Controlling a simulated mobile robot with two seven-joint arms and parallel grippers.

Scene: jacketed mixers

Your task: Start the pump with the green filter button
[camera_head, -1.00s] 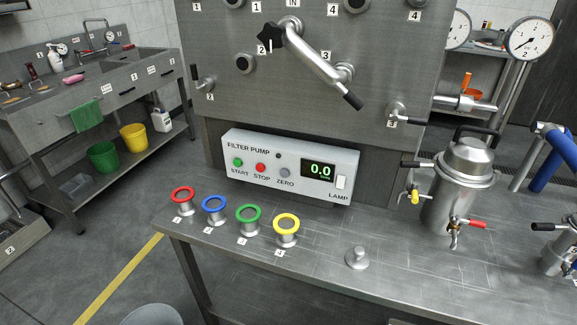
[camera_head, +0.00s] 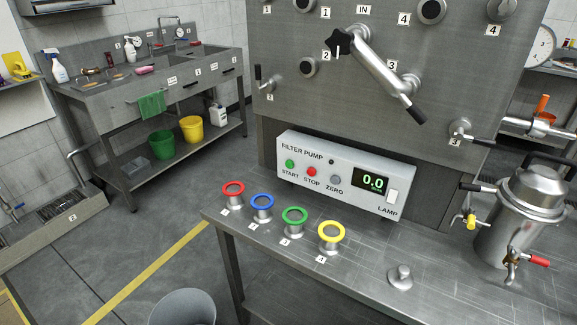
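The filter pump box (camera_head: 343,176) is a pale grey control panel at the back of the steel bench, below the large steel wall panel. Its green START button (camera_head: 290,164) is at the left. The red STOP button (camera_head: 312,171) and grey ZERO button (camera_head: 336,179) sit to its right. The display (camera_head: 371,182) reads 0.0 in green. A white LAMP switch (camera_head: 392,197) is at the right end. Neither of my grippers is in view.
Red, blue, green (camera_head: 294,217) and yellow (camera_head: 331,233) ringed fittings stand along the bench's front left, before the box. A small metal knob (camera_head: 400,277) and a steel vessel (camera_head: 518,215) stand to the right. A grey bin (camera_head: 183,308) is on the floor.

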